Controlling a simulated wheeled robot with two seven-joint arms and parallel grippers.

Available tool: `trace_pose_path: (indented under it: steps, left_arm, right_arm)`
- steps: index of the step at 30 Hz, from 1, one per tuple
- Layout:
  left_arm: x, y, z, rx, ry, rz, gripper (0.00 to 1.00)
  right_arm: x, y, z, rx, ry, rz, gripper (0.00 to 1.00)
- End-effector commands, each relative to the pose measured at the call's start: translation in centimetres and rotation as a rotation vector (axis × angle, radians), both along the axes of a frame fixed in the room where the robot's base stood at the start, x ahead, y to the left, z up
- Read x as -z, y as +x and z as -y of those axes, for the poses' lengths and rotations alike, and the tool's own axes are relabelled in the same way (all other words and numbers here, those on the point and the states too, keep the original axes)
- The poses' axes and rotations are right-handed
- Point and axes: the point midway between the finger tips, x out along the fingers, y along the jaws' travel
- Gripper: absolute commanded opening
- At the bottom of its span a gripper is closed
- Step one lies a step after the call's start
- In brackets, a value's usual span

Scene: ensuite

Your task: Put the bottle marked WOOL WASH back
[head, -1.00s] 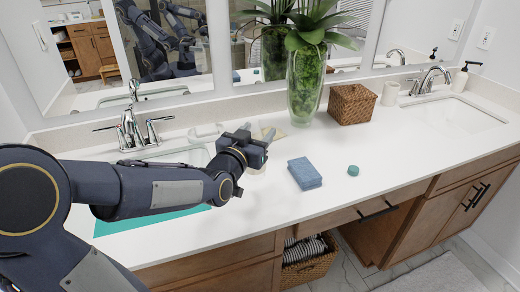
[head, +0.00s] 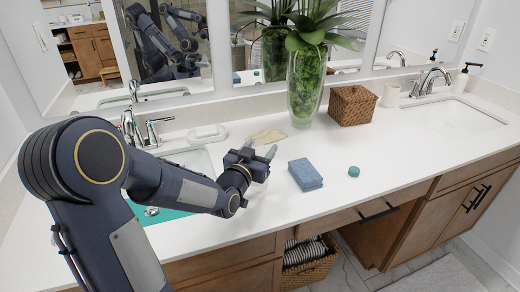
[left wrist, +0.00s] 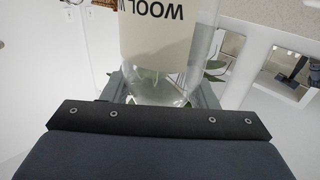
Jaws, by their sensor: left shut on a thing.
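My left gripper (head: 262,158) is over the middle of the white counter, with its fingers pointing to the right. In the left wrist view it is shut on a clear bottle (left wrist: 205,48) with a cream label (left wrist: 160,35). The label's letters read WOOL and the start of another letter, and they appear upside down there. The far end of the bottle is cut off by the top of that view. In the head view I cannot make out the bottle clearly at the gripper. My right gripper is not in view.
A blue block-shaped thing (head: 305,175) and a small teal round thing (head: 353,171) lie right of the gripper. A sink (head: 195,162) lies left; clear counter lies front right.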

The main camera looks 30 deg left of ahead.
Motion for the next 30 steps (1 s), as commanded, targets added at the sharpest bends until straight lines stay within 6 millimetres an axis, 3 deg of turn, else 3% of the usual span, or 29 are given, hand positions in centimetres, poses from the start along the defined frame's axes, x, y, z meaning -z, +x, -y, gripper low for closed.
trace_pose_path:
  steps: [1, 2, 7, 18, 23, 30]
  left_arm:
    - [0.2, 0.0, 0.0, 0.0, 0.0, 0.002, 0.13]
    - [0.2, 0.0, 0.0, 0.0, 0.0, 0.001, 0.54]
    - [0.1, 0.0, 0.0, 0.0, 0.0, 0.0, 0.75]
    - [-0.5, 0.0, 0.0, 0.0, 0.0, -0.001, 0.75]
    - [-0.1, -2.7, 0.2, -0.002, 0.0, 0.001, 0.75]
    - [-0.2, -8.1, 0.5, -0.003, 0.001, 0.003, 0.75]
  right_arm:
    - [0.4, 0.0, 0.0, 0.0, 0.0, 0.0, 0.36]
    - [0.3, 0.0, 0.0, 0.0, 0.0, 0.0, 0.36]
    - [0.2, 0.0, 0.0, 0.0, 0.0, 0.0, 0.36]
    - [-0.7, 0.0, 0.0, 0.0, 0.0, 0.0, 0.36]
    - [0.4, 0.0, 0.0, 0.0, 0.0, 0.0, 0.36]
    - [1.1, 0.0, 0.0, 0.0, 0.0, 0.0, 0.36]
